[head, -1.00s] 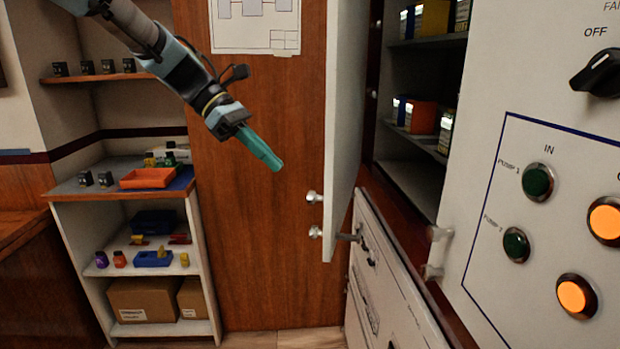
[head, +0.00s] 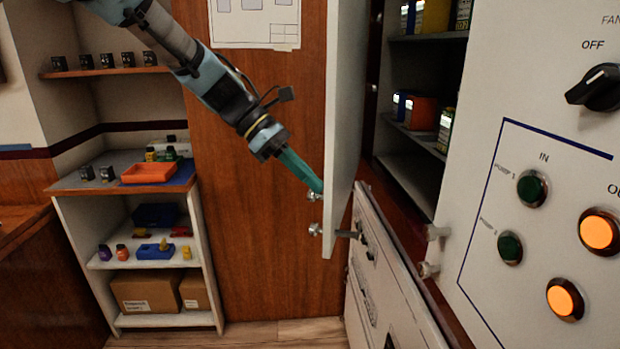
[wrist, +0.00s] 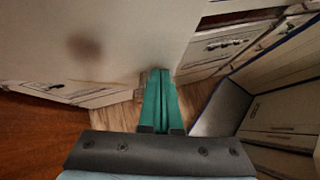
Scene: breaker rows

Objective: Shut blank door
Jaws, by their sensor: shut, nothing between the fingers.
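A pale, plain door (head: 343,120) stands open, almost edge-on in the head view, in front of an open cupboard. I take it to be the blank door. Two round silver knobs (head: 315,229) are at its lower left edge. My gripper (head: 318,187) is shut and empty, its teal fingers pointing down right at the upper knob, which they partly cover. I cannot tell whether they touch it. In the wrist view, the shut fingers (wrist: 160,75) lie beside a large pale panel (wrist: 110,40), likely this door.
The cupboard shelves (head: 405,135) behind the door hold boxes. A drawer front (head: 375,270) with dark handles lies below. A control panel (head: 550,150) with lit orange buttons fills the right. A shelf unit (head: 150,280) stands at left; the floor (head: 290,332) between is clear.

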